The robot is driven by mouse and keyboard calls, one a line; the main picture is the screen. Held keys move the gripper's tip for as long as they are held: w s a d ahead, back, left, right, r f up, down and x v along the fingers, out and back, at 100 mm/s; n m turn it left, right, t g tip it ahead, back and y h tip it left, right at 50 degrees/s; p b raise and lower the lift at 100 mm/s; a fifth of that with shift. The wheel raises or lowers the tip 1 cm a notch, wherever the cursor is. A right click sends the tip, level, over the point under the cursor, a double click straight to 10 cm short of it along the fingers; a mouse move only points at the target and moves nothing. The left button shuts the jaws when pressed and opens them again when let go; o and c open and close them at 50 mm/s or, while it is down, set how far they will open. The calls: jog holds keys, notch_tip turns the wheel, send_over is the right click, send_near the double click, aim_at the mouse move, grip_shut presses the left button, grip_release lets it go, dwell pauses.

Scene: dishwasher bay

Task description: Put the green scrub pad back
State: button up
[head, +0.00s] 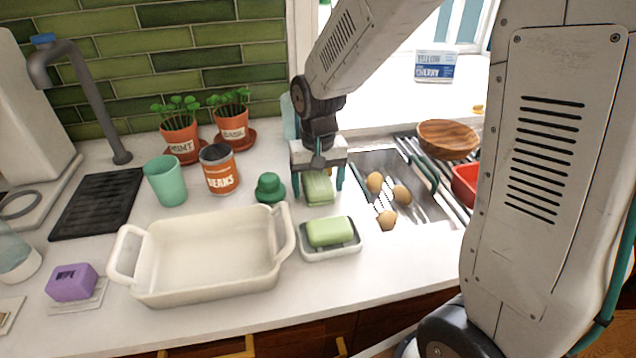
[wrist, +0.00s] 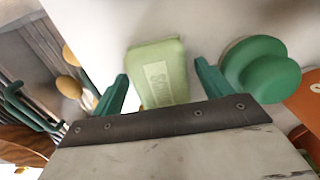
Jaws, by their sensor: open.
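The green scrub pad (head: 318,188) lies on the white counter behind a soap dish. In the wrist view the pad (wrist: 158,75) shows faint lettering and sits between the two teal fingers, with a gap visible on each side. My gripper (head: 317,182) is open and points down over the pad; it also shows in the wrist view (wrist: 160,82). The near end of the pad is hidden by the gripper body in the wrist view. A second light green block (head: 330,231) rests on a white dish with a dark inset (head: 333,252).
A dark green knobbed object (head: 270,187) stands just left of my gripper. A white baking dish (head: 200,285) lies front left. A sink (head: 415,200) with several brown round items is to the right. A beans can (head: 219,170) and potted herbs stand behind.

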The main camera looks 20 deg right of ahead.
aim_at(318, 182)
notch_tip(318, 182, up, 11)
jog(key=s+d+r+n, duration=0.1)
jog(key=s+r, duration=0.1)
jog(key=s, duration=0.9)
jog(key=s+d+r+n+t, duration=0.1)
jog(key=s+d+r, duration=0.1)
jog(key=s, duration=1)
jog(key=shift+s, duration=0.25)
